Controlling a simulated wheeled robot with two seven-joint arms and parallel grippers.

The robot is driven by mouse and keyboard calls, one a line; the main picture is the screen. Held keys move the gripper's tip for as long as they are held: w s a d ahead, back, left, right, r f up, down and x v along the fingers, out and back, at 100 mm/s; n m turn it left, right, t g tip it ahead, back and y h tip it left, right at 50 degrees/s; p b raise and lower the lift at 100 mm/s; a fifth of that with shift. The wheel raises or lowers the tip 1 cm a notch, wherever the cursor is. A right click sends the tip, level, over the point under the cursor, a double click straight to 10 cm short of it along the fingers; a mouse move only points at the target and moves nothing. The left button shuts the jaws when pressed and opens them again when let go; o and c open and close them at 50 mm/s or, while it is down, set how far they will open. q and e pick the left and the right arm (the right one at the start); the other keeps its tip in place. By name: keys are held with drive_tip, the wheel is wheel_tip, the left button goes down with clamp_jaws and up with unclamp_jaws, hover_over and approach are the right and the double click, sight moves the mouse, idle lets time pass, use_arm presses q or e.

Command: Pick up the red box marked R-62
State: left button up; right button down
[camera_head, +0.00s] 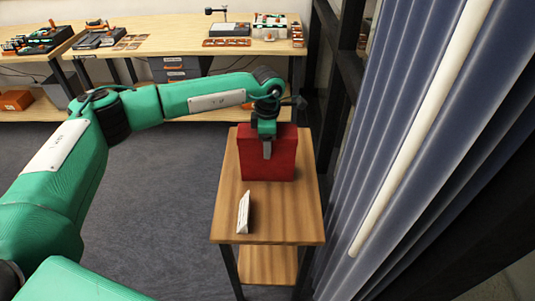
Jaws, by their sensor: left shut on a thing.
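The red box (282,161) stands upright near the far end of a small wooden side table (283,222). No marking can be read on the side facing me. My left arm reaches in from the left, and my left gripper (267,150) points down at the top of the box. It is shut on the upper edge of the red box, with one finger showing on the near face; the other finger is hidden. Whether the box touches the table or is slightly raised cannot be told. My right gripper is not in view.
A small white folded card (243,212) stands on the table in front of the box. Blue curtains (420,130) and a dark frame stand close on the right. A long workbench (160,42) with tools is at the back. Grey floor is open on the left.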

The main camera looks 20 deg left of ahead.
use_arm(q)
drive_tip(key=c, duration=0.3)
drive_tip(key=shift+r, duration=0.1)
